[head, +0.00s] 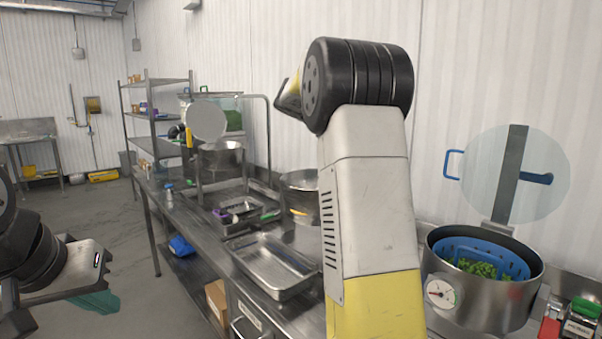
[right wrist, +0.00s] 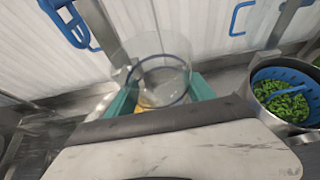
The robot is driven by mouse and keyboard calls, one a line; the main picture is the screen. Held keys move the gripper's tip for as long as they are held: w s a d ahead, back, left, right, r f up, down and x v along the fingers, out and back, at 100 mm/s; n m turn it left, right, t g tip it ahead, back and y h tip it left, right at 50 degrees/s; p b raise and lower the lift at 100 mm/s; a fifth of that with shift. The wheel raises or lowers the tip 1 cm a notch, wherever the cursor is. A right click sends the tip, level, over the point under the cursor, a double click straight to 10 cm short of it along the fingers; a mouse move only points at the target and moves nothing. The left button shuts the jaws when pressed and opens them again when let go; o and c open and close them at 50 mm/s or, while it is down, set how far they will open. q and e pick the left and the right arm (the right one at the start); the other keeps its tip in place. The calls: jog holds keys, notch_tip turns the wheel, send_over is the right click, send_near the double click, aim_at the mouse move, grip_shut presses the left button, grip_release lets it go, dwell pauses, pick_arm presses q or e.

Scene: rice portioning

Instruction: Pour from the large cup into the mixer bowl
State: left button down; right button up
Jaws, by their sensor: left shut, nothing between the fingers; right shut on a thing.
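The large cup (right wrist: 160,68) is clear and stands between the teal fingers of my right gripper (right wrist: 161,92) in the right wrist view. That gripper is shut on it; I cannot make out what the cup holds. In the head view my raised right arm hides the gripper and cup. A steel bowl (head: 220,155) stands on the counter farther back. Another steel bowl (head: 298,181) is partly behind my right arm; I cannot tell which is the mixer bowl. My left gripper (head: 96,303) is shut and empty at the lower left, off the counter.
A steel cooker (head: 487,305) with a blue basket (head: 455,250) of green pieces stands at the right, its round lid (head: 552,180) raised. An empty steel tray (head: 272,267) lies on the counter. A shelf rack (head: 147,115) stands behind.

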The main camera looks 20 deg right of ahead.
jog(key=s+a+r, duration=0.3)
jog(key=s+a, duration=0.3)
jog(key=s, duration=0.4)
jog(key=shift+a, duration=0.3)
dwell(0.4)
